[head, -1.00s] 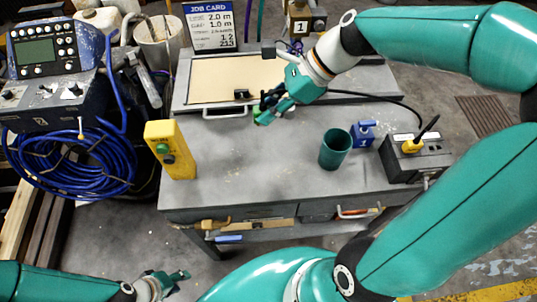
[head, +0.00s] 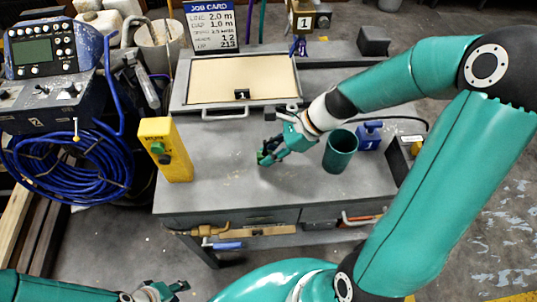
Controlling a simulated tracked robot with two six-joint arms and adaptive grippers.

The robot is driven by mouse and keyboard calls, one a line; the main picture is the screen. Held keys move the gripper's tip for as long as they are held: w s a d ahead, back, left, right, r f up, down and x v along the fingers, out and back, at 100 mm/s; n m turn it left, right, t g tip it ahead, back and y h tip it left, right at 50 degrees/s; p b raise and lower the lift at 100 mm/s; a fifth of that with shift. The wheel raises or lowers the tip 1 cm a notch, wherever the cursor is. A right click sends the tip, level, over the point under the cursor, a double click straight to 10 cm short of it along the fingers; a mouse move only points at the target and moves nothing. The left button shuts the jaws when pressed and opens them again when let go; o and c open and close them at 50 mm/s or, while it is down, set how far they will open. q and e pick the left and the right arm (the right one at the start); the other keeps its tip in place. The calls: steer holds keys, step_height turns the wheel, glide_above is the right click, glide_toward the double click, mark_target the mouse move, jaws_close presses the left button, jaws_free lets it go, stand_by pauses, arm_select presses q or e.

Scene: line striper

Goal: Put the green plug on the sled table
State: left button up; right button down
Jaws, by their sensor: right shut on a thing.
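My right gripper (head: 266,154) reaches in from the right over the grey bench top, shut on the green plug (head: 262,157). Only a small bright green part of the plug shows at the fingertips; the fingers hide the rest. I cannot tell whether the plug touches the bench. The cream flat panel in a grey frame with a front handle, which looks like the sled table (head: 215,84), lies behind the gripper. A small black block marked 1 (head: 242,95) sits at its front edge. My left gripper (head: 178,290) is low at the left, off the bench, open and empty.
A yellow button post (head: 165,150) stands at the bench's left edge. A black socket box (head: 408,158) is partly hidden by my arm. The front middle of the bench is clear.

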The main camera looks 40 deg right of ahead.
steer(key=shift+f, duration=0.2)
steer(key=c, duration=1)
jaws_free()
steer(key=shift+r, duration=0.1)
steer(key=shift+r, duration=0.25)
steer(key=p+v, duration=0.2)
steer(key=v, duration=0.9)
steer(key=shift+s+d+r, duration=0.2)
steer(key=shift+d+r, duration=0.05)
steer(key=shift+d, duration=0.05)
